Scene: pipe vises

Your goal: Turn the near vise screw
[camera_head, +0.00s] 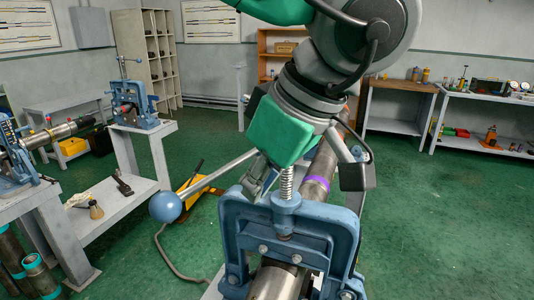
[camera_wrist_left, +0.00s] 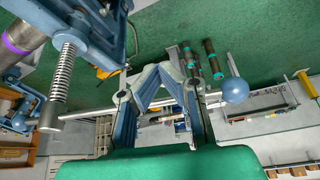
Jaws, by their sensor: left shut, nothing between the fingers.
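The near vise (camera_head: 345,222) is a blue frame at the bottom centre of the head view, with a pipe in it. Its threaded screw (camera_head: 287,185) stands upright at the top; it also shows at the upper left of the left wrist view (camera_wrist_left: 66,75). A grey handle bar (camera_head: 220,172) ends in a blue ball (camera_head: 165,207), at the right in the wrist view (camera_wrist_left: 235,90). My left gripper (camera_wrist_left: 158,72) is shut and empty, its fingers close to the bar between screw and ball. Whether they touch it I cannot tell. My right gripper is not in view.
The pipe (camera_head: 322,170) with a purple band runs back from the vise, partly behind my left arm. Another blue vise (camera_head: 130,100) stands on a bench at left. A yellow tool (camera_head: 190,190) lies on the floor. Green floor at right is clear.

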